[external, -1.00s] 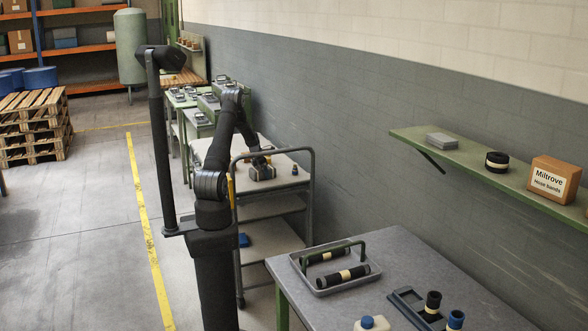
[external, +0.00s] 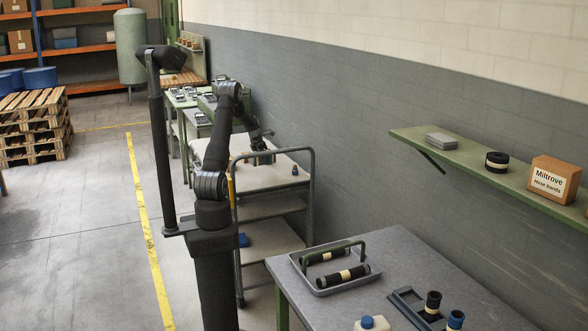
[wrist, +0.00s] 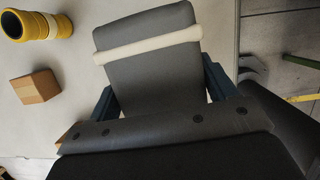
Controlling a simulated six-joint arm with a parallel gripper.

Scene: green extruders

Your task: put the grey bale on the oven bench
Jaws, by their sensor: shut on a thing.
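The grey bale (wrist: 150,68), with a white band across it, sits between the blue fingers of my gripper (wrist: 160,92) in the wrist view. The fingers are shut on its two sides. The bale is small and partly hidden there, and appears just above the top. Green benches (external: 182,100) with several small grey items stand beyond the trolley. I cannot tell which bench is the oven bench.
A yellow roll (wrist: 38,25) and a brown block (wrist: 35,87) lie left of the bale in the wrist view. The trolley's raised handle rail (external: 313,165) stands at its near end. The grey wall (external: 400,170) runs along the right.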

